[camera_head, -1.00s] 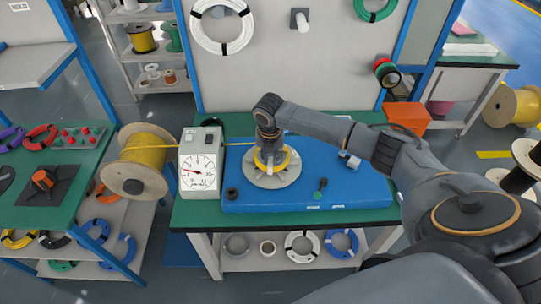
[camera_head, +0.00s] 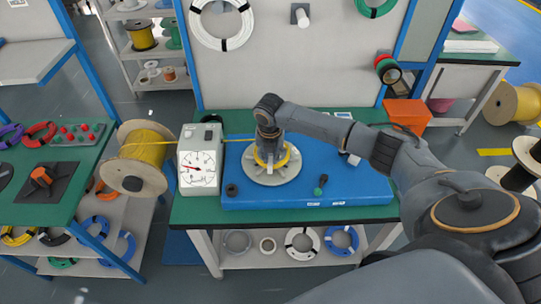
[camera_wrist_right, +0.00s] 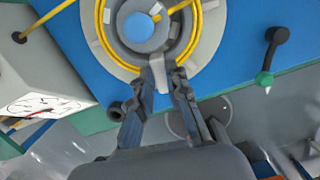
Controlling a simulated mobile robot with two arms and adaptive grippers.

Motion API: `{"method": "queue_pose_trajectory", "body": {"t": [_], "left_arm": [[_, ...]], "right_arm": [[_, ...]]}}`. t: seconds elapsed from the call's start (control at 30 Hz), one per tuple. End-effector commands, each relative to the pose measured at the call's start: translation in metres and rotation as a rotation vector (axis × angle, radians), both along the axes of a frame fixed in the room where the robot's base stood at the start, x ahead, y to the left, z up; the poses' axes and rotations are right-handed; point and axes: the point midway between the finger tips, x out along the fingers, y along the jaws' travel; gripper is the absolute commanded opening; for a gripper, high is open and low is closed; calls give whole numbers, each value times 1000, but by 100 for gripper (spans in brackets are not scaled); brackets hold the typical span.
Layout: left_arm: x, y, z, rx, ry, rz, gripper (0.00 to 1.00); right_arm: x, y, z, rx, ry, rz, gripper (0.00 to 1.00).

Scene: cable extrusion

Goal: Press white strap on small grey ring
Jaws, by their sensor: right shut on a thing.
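In the head view my right gripper (camera_head: 268,158) points down at the grey round holder (camera_head: 262,179) with the yellow cable coil on it. The right wrist view shows its two fingers (camera_wrist_right: 162,76) shut on a small white strap (camera_wrist_right: 157,70) at the coil's near edge. The yellow coil (camera_wrist_right: 194,42) runs around a small grey ring (camera_wrist_right: 172,32) with a blue round centre (camera_wrist_right: 138,27). Whether the strap touches the ring is not clear. In the head view the arm hides part of the coil. My left gripper is not in view.
The blue board (camera_head: 340,185) lies on the green table and carries a small crank with a green knob (camera_head: 320,187). A dial gauge (camera_head: 200,160) stands left of it, with a yellow cable spool (camera_head: 141,158) further left. An orange box (camera_head: 408,112) is at the back right.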

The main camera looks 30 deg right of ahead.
Motion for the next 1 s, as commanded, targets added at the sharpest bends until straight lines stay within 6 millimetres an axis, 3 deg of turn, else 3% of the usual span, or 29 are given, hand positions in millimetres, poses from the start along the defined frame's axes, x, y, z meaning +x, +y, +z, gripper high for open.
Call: {"method": "queue_pose_trajectory", "body": {"t": [0.97, 1.0], "left_arm": [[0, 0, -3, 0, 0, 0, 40], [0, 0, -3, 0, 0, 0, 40]], "right_arm": [[-2, 1, -10, -1, 4, 1, 0], [-2, 0, -10, -1, 4, 2, 24]]}}
